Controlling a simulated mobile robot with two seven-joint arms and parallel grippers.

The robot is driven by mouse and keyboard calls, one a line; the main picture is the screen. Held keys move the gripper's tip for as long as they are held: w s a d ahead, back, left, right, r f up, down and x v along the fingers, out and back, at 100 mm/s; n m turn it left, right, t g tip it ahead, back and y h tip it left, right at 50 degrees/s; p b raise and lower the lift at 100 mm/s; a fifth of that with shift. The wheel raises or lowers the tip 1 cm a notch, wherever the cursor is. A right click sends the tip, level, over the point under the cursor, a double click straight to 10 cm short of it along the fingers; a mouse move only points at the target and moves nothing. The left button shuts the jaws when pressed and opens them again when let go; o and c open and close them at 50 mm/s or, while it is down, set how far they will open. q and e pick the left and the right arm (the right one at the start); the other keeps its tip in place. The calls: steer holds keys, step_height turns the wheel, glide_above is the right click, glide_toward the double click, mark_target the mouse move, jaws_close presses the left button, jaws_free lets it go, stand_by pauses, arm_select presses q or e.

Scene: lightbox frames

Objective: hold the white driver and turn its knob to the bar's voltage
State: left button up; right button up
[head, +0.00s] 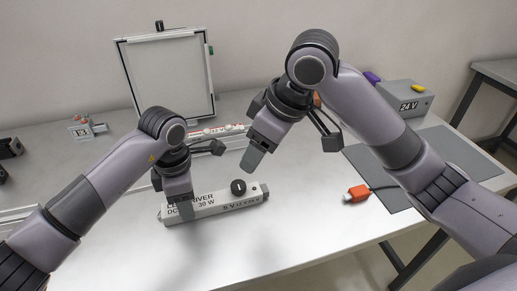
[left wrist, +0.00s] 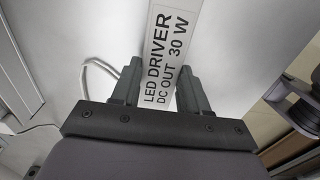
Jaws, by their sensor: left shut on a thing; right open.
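The white driver (head: 222,204) lies on the table, marked as an LED driver, DC out, 30 W. My left gripper (head: 181,207) is shut on its left part; the left wrist view shows the driver (left wrist: 168,45) between the two fingers (left wrist: 158,88). The black round knob (head: 238,187) is on the driver's right part, above small voltage marks. The knob's setting is too small to read. My right gripper (head: 252,158) is open, above and just right of the knob, apart from it. A white bar (head: 218,131) with red marks lies behind, partly hidden by my arms; its voltage print is unclear.
A framed white panel (head: 170,75) stands at the back. A grey box (head: 405,97) marked 24 V stands at the back right. An orange connector (head: 357,193) lies by a grey mat (head: 455,150). Small parts (head: 86,128) sit at the back left. The front table is clear.

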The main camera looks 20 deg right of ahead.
arm_select(q)
steer(key=o, duration=1.3)
